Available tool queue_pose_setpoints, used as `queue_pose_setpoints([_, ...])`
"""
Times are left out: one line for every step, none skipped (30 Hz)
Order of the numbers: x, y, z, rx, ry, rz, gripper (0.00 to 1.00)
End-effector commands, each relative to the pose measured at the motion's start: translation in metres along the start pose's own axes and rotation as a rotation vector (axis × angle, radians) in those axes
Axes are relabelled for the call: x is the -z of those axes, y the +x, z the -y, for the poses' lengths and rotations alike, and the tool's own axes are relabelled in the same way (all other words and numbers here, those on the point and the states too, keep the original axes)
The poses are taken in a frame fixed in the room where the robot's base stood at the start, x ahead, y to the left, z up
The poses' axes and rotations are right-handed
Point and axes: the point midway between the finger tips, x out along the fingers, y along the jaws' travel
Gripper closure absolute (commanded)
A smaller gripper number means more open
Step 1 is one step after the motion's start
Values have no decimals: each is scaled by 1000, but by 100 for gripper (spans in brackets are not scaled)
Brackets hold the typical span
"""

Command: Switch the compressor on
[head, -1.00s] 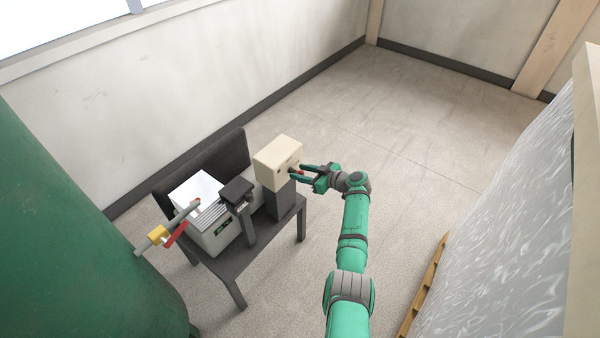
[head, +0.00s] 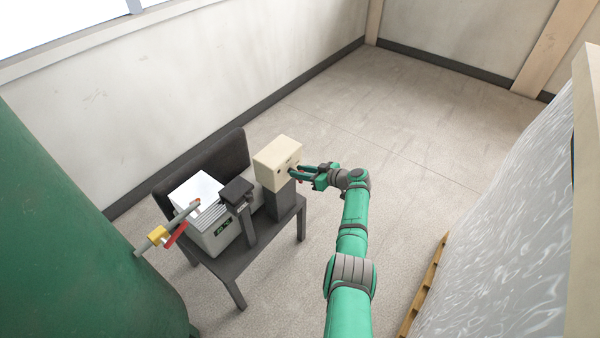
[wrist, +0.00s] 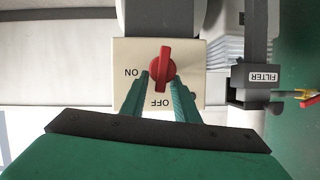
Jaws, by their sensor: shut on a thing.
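The cream switch box (head: 275,160) stands on a dark post at the right end of the machine. In the wrist view its face (wrist: 190,55) carries a red rotary handle (wrist: 162,62) and upside-down labels: ON at left, OFF below. The handle lies upright in the picture, its lower end towards OFF. My gripper (wrist: 161,82) is shut on the handle's lower part, one green finger on each side. In the head view my gripper (head: 296,171) is at the box's right face, and a bit of red shows below the fingers.
A white and grey unit (head: 205,225) sits on the dark stand left of the box. A pipe with a yellow fitting (head: 157,235) and red lever joins the green tank (head: 80,240). A wrapped pallet load (head: 510,220) stands at right. Floor beyond is clear.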

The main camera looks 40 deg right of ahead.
Motion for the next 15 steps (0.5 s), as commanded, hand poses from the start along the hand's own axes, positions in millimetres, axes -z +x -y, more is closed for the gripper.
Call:
queue_pose_setpoints([0, 0, -4, 0, 23, 1, 94])
queue_pose_setpoints([0, -1, -5, 5, 36, 2, 94])
queue_pose_setpoints([-1, -1, -5, 11, 52, 3, 94])
queue_pose_setpoints([0, -1, -6, 14, 63, 2, 94])
queue_pose_setpoints([-1, -2, -7, 18, 73, 2, 94])
queue_pose_setpoints([-1, -1, -6, 23, 86, 2, 94])
queue_pose_setpoints([-1, -1, -6, 26, 94, 2, 94])
queue_pose_setpoints([0, -1, -6, 29, 101, 1, 94])
queue_pose_setpoints([0, -1, -6, 33, 109, 1, 94])
queue_pose_setpoints([0, -1, -6, 35, 114, 1, 94])
queue_pose_setpoints([-1, -1, -5, 38, 118, 1, 94])
queue_pose_setpoints([-1, 0, -5, 40, 122, 1, 94])
queue_pose_setpoints([-1, 0, -5, 41, 124, 1, 94])
queue_pose_setpoints([-1, 0, -5, 42, 125, 1, 94])
queue_pose_setpoints([-1, 0, -5, 42, 126, 1, 94])
